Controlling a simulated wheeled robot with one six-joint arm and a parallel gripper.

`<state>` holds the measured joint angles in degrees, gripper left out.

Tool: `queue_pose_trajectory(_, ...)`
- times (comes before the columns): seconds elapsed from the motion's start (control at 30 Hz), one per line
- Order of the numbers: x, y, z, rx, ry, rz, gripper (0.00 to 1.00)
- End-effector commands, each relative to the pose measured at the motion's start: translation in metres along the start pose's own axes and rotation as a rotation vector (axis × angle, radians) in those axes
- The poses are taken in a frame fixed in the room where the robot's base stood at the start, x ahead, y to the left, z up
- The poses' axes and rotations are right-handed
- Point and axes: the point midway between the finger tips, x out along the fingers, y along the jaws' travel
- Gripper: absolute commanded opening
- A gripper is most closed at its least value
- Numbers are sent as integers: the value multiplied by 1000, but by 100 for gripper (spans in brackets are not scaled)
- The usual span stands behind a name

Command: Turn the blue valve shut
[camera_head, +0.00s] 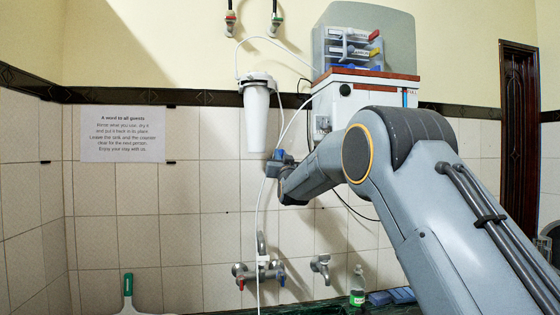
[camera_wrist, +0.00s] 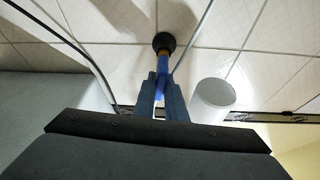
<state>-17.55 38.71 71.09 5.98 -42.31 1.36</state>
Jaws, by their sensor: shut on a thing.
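The blue valve (camera_wrist: 162,62) shows in the wrist view as a blue handle below a round black fitting on the tiled wall. In the head view its blue part (camera_head: 279,155) shows just above my gripper, beneath the white filter housing. My gripper (camera_wrist: 163,82) has its two grey-blue fingers on either side of the handle and is shut on it. In the head view my gripper (camera_head: 274,169) is at the wall, and the wrist hides part of the valve. The handle's exact angle is hard to tell.
The white filter housing (camera_head: 256,118) hangs close above left of my gripper; it also shows in the wrist view (camera_wrist: 212,98). A thin white hose (camera_head: 258,225) runs down beside it. A wall tap (camera_head: 262,272) is below. A purifier box (camera_head: 365,95) is at upper right.

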Motion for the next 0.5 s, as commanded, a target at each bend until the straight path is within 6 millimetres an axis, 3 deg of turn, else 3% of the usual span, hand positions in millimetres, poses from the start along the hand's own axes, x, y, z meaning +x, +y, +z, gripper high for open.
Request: queue_pose_trajectory(0.5, -1, 8, 4, 431, 0, 176, 0)
